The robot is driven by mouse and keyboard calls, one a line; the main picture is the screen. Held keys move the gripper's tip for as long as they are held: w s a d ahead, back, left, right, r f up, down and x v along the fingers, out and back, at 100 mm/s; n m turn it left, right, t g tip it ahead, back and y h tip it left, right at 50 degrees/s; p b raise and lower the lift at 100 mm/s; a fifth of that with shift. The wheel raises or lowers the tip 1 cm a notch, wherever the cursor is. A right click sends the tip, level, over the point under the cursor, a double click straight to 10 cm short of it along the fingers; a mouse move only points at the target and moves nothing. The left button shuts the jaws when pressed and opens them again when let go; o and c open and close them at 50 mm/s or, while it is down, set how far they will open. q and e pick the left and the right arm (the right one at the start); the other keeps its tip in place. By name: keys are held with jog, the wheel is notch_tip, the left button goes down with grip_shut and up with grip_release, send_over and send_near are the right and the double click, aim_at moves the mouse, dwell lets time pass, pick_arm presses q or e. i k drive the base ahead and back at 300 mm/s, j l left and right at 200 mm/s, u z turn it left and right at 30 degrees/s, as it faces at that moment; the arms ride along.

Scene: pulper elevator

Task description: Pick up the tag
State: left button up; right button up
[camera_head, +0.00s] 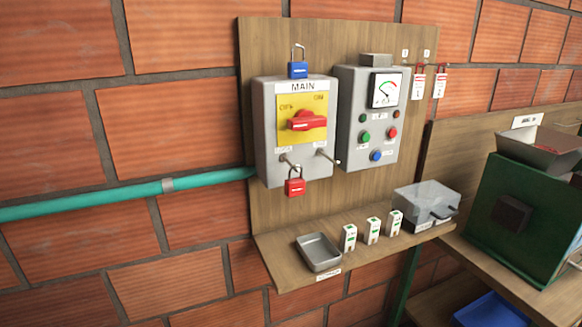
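Two white tags with red tops hang side by side from small hooks at the upper right edge of the wooden panel. One is the left tag (418,87), the other is the right tag (440,86). The lettering on them is too small to read. Neither of my grippers is in view.
The wooden panel (262,60) carries a MAIN switch box (265,120) with a red handle, a blue padlock (298,70), a red padlock (295,187) and a meter box (350,125). The shelf below holds a metal tray (319,252), several small white blocks and a clear-lidded box (424,202). A green machine (520,215) stands at right.

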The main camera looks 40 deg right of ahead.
aim_at(417, 84)
jog(key=z, duration=1.85)
